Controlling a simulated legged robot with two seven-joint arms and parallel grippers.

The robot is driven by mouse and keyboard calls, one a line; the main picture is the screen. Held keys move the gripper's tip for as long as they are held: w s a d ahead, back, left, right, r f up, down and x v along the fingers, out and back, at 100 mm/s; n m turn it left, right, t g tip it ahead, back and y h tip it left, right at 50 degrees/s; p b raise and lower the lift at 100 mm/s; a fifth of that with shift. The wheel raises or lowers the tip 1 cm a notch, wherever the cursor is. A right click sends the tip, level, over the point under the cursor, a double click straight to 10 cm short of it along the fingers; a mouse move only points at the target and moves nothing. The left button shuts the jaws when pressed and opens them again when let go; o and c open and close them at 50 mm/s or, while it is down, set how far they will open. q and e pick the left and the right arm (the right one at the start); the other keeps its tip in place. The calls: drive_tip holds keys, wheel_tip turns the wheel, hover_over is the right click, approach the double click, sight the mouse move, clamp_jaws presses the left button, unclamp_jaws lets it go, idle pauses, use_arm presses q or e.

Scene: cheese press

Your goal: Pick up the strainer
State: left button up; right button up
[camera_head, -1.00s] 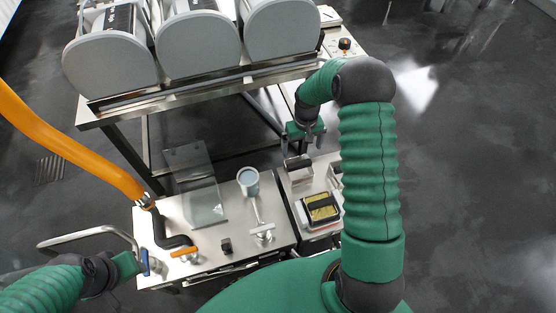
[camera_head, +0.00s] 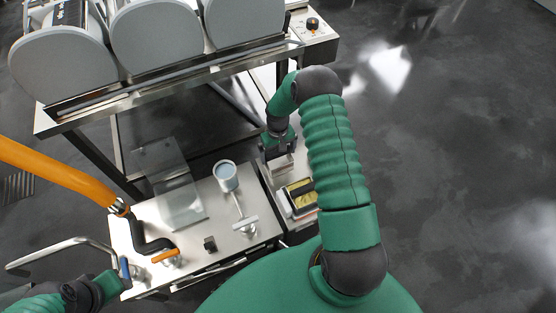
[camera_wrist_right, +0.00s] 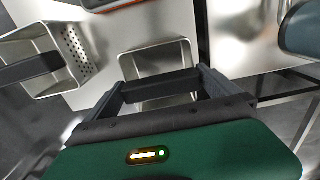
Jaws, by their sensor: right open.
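Two open metal boxes show in the right wrist view. The left one (camera_wrist_right: 76,48) has small holes in its wall and a dark bar across it, and looks like a strainer. The middle one (camera_wrist_right: 157,65) lies just in front of my right gripper (camera_wrist_right: 162,88), with no holes visible. The right gripper is open, and a dark bar lies across between its fingers; I cannot tell whether they touch it. In the head view my right gripper (camera_head: 279,153) is above a metal box (camera_head: 282,170). My left gripper (camera_head: 122,272) is by a blue-tipped handle; its jaws are unclear.
A steel worktop (camera_head: 215,220) carries a clear panel (camera_head: 180,205), a round grey cup-like piece (camera_head: 226,177) and an orange-handled valve (camera_head: 165,257). A yellow-topped box (camera_head: 301,195) is partly behind my right arm. A rack of grey drums (camera_head: 155,40) stands behind. The floor at right is clear.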

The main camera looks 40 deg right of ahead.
sight(277, 163)
wheel_tip(277, 163, down, 3)
drive_tip(key=shift+a+r+b, duration=0.1)
drive_tip(key=shift+a+b, duration=0.05)
drive_tip(key=shift+b, duration=0.15)
drive_tip(key=shift+r, duration=0.1)
drive_tip(key=shift+c, duration=1)
drive_tip(key=c, duration=1.1)
